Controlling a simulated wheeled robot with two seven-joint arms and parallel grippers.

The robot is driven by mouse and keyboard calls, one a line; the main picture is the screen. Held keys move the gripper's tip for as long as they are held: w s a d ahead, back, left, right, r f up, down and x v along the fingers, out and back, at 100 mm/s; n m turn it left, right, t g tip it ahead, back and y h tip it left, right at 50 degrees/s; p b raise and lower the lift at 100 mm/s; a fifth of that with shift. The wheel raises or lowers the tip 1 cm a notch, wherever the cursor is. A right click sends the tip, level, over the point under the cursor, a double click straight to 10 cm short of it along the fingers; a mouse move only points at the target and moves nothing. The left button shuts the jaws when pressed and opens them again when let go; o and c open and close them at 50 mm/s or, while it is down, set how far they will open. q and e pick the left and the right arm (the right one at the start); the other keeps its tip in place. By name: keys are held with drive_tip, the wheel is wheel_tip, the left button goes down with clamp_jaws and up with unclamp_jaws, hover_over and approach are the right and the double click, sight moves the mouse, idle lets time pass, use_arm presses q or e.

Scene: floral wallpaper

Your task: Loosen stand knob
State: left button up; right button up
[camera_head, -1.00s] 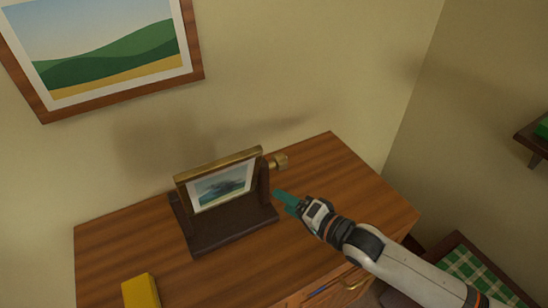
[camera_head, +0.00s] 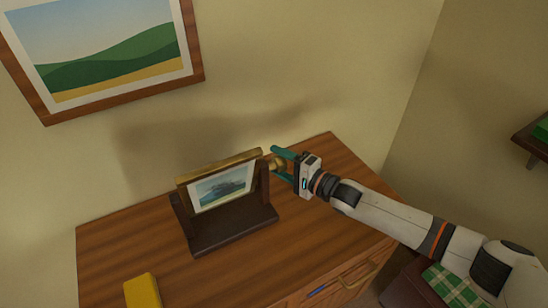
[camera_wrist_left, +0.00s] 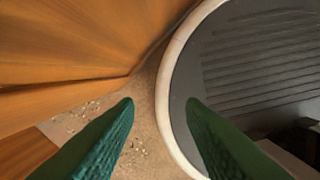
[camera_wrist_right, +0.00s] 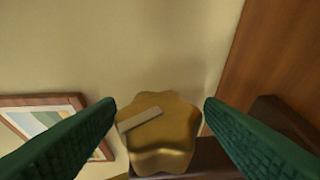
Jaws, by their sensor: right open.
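The brass stand knob (camera_head: 277,164) sticks out at the right end of the dark wooden stand (camera_head: 232,236), which holds a small framed picture (camera_head: 222,188) with a gold top bar. In the right wrist view the lobed knob (camera_wrist_right: 158,132), with a pale bar mark on its face, lies between the fingers. My right gripper (camera_head: 275,162) is open, with its teal fingers on either side of the knob. In the right wrist view (camera_wrist_right: 160,104) gaps show beside the knob, though contact is hard to judge. My left gripper (camera_wrist_left: 160,103) is open and empty in the left wrist view.
The stand is on a wooden desk (camera_head: 120,250) with a yellow block (camera_head: 142,291) near its front left. A drawer handle (camera_head: 354,278) is on the desk front. A large framed picture (camera_head: 110,50) hangs on the wall. The desk's right part is clear.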

drive_tip(key=shift+x, duration=1.15)
drive_tip(key=c, duration=1)
drive_tip(key=n+t+y+b, duration=0.1)
drive_tip(key=y+b, duration=0.1)
drive_tip(key=b, duration=0.3)
drive_tip(key=n+t+y+b, duration=0.1)
drive_tip(key=y+b, duration=0.1)
drive_tip(key=b, duration=0.4)
drive_tip(key=shift+s+r+n+y+b, duration=0.1)
drive_tip(key=shift+r+n+y+b, duration=0.2)
drive_tip(key=shift+r+y+b, duration=0.15)
drive_tip(key=o, duration=1)
